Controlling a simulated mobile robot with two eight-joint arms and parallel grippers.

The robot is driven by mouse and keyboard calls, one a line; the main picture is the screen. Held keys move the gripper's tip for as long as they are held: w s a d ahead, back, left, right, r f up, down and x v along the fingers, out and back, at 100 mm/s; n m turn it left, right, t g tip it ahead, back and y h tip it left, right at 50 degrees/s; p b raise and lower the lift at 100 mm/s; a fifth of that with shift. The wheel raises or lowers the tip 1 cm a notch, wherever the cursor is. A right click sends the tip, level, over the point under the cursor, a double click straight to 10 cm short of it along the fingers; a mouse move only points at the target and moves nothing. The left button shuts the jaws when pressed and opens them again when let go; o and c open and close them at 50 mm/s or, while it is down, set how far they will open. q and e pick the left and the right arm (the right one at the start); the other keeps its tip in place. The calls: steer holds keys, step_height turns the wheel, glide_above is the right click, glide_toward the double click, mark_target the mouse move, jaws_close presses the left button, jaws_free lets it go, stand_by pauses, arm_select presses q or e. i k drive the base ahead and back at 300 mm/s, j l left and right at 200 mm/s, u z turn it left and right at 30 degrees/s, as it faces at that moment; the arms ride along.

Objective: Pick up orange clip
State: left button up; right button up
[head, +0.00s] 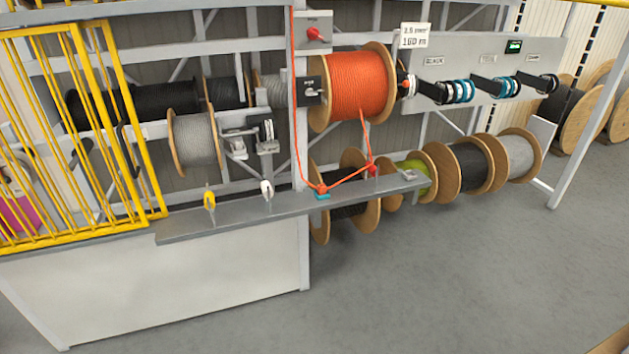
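A small orange-red clip (321,188) sits on the narrow grey shelf (235,213), beside a small teal piece (323,196). An orange cable (345,178) runs from it to a red clip-like piece (373,171) further right on the shelf. The cable also rises from there toward the large orange reel (357,86). A second orange line goes up along the post from the clip. A yellow clip (209,201) and a white clip (267,188) stand further left on the shelf. Neither of my grippers is in view.
A yellow barred fence (80,150) stands at the left end of the shelf. Wooden cable reels (463,170) hang below and right of the shelf. A white panel (160,300) fills the space under the shelf's left part. The grey floor (450,285) in front is clear.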

mark_target(321, 187)
steer(key=i+j+z, duration=0.1)
steer(key=i+j, duration=1)
steer(key=i, duration=0.2)
steer(key=i+j, duration=0.15)
steer(key=i, duration=0.25)
steer(key=i+j, duration=0.2)
steer(key=i, duration=0.2)
steer(key=l+z, duration=0.05)
